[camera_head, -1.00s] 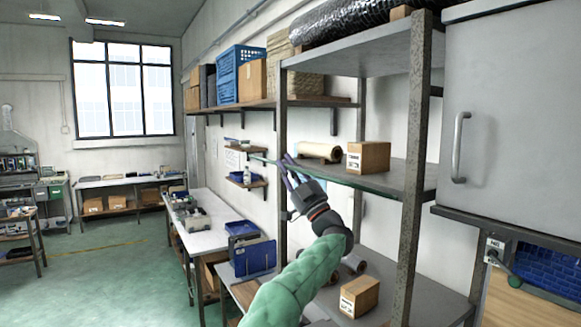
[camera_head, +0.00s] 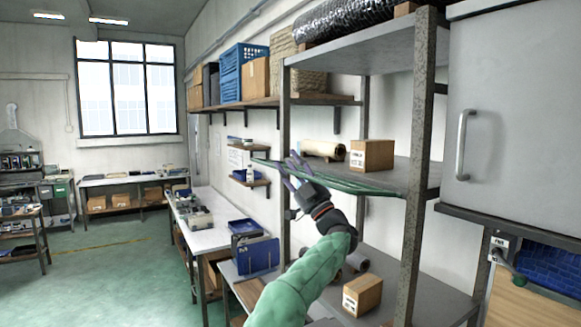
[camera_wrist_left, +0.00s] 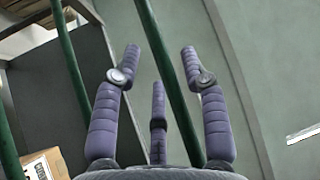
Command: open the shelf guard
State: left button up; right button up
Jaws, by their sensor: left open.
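The shelf guard (camera_head: 352,185) is a green railed frame along the front of the middle shelf. Its outer rail stands out from the shelf edge, tilted outward. My left gripper (camera_head: 292,168) is at the left part of the guard, fingers open and pointing up. In the left wrist view one green rail (camera_wrist_left: 150,35) runs between the spread fingers of my left gripper (camera_wrist_left: 160,62). The fingers are not closed on it, and contact cannot be told. A second green rail runs to the left there. My right gripper is not in view.
A cardboard box (camera_head: 371,155) and a tan roll (camera_head: 323,150) sit on the middle shelf behind the guard. Another box (camera_head: 362,294) is on the lower shelf. Rusty posts (camera_head: 418,150) frame the rack. A grey cabinet (camera_head: 520,100) is at right. The floor at left is open.

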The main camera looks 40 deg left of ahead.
pick_arm(q)
jog(key=shift+d+f, duration=0.1)
jog(key=v, duration=1.2)
